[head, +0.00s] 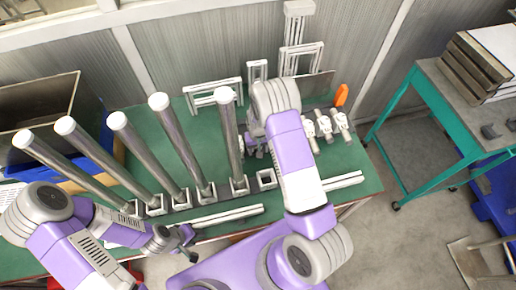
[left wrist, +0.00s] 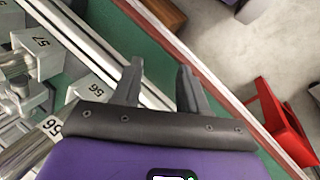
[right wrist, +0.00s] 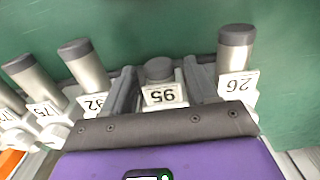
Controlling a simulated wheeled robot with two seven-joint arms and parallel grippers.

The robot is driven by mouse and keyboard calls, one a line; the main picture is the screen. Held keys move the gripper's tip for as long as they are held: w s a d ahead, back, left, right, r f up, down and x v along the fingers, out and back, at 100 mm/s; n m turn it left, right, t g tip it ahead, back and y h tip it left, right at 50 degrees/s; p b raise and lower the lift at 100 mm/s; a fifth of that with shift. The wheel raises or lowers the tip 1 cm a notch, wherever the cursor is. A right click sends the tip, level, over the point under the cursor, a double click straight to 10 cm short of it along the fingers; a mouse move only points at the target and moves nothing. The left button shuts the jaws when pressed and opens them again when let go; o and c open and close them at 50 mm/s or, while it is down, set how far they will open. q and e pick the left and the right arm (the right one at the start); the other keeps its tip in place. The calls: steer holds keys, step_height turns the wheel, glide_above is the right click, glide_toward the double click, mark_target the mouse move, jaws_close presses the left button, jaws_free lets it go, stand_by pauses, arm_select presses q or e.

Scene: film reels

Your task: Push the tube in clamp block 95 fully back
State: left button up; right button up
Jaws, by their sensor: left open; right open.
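Clamp block 95 (right wrist: 165,96) shows in the right wrist view, in a row of white numbered blocks. Its tube (right wrist: 158,70) has a dark grey cap and stands out of the block much less than the neighbouring tubes. My right gripper (right wrist: 158,80) is open, with one finger on each side of this tube's end; I cannot tell whether they touch it. In the head view my right arm hides that gripper and the block. My left gripper (head: 188,242) is open and empty near the table's front edge; it also shows in the left wrist view (left wrist: 158,72).
Blocks with longer tubes (right wrist: 84,65) (right wrist: 234,48) stand close on both sides of block 95. Several tall metal tubes (head: 170,140) rise from blocks along the green table (head: 365,165). White rails (head: 225,215) lie near its front edge. An orange item (head: 341,95) stands at the right.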

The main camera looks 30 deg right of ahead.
step_height(320, 180, up, 8)
steer(key=shift+f, duration=0.2)
steer(key=shift+c, duration=0.4)
